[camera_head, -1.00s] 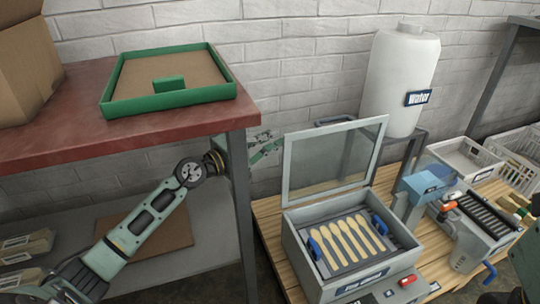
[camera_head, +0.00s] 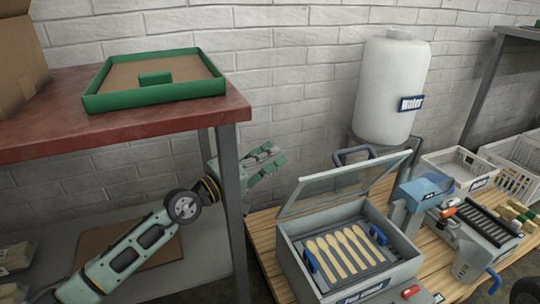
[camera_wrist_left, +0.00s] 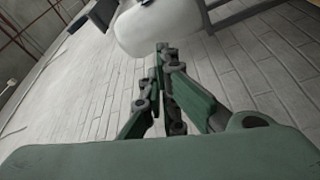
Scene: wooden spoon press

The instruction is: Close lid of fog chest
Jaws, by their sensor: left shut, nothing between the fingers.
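The fog chest (camera_head: 290,252) is a grey box on the pallet, with several wooden spoons (camera_head: 345,250) on a dark rack inside. Its glazed lid (camera_head: 342,184) stands partly open, tilted at a slant above the back of the box. A blue-grey handle (camera_head: 354,153) shows at the lid's upper edge. My left gripper (camera_head: 278,153) is shut and empty, left of the lid and beside the table leg, apart from the lid in the picture. Its closed fingers also show in the left wrist view (camera_wrist_left: 163,62). My right gripper is not visible.
A red-topped table (camera_head: 120,124) with a green-rimmed tray (camera_head: 150,107) stands left, above my left arm. A white water tank (camera_head: 385,90) stands behind the chest. A blue-grey machine (camera_head: 425,190) and white crates (camera_head: 462,168) are at right.

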